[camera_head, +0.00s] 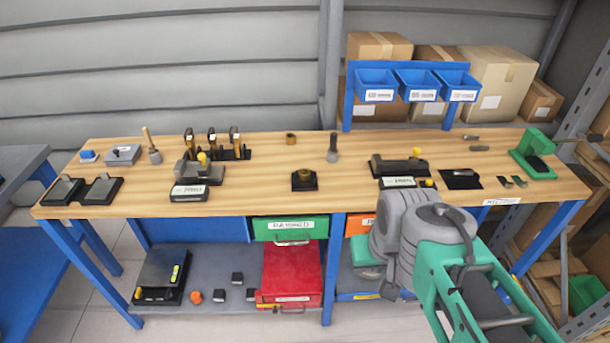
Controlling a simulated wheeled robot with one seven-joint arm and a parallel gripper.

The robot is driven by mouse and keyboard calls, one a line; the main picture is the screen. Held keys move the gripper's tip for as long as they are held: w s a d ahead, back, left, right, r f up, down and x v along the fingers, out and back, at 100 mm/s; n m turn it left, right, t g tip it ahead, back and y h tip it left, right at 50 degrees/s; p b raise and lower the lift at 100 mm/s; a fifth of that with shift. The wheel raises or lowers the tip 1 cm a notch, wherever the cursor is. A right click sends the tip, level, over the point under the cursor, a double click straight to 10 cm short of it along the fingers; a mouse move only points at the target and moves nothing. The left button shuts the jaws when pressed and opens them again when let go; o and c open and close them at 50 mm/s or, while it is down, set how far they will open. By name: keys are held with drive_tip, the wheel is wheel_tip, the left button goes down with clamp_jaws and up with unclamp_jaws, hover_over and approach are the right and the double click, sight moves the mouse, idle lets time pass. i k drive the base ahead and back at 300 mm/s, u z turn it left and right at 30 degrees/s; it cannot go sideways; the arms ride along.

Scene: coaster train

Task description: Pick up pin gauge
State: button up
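I cannot tell for sure which thing is the pin gauge. A dark upright pin-like piece (333,148) with a thicker lower part stands alone at the back middle of the wooden workbench (265,160). Two small dark rods, an upper one (471,137) and a lower one (479,148), lie on the right part of the bench. My grey and green arm reaches in from the lower right, in front of the bench. My gripper's fingers do not show.
Dark fixtures with blocks (400,165) stand along the bench, and a green clamp-like tool (533,155) stands at its right end. Blue bins (417,85) hang at the back. A green drawer (290,228) and a red bin (290,275) are below. Clear wood surrounds the upright piece.

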sight(333, 150)
drive_tip(key=u, duration=4.1)
drive_tip(key=k, duration=1.3)
drive_tip(key=z, duration=1.35)
drive_tip(key=i, duration=0.5)
drive_tip(key=z, duration=0.05)
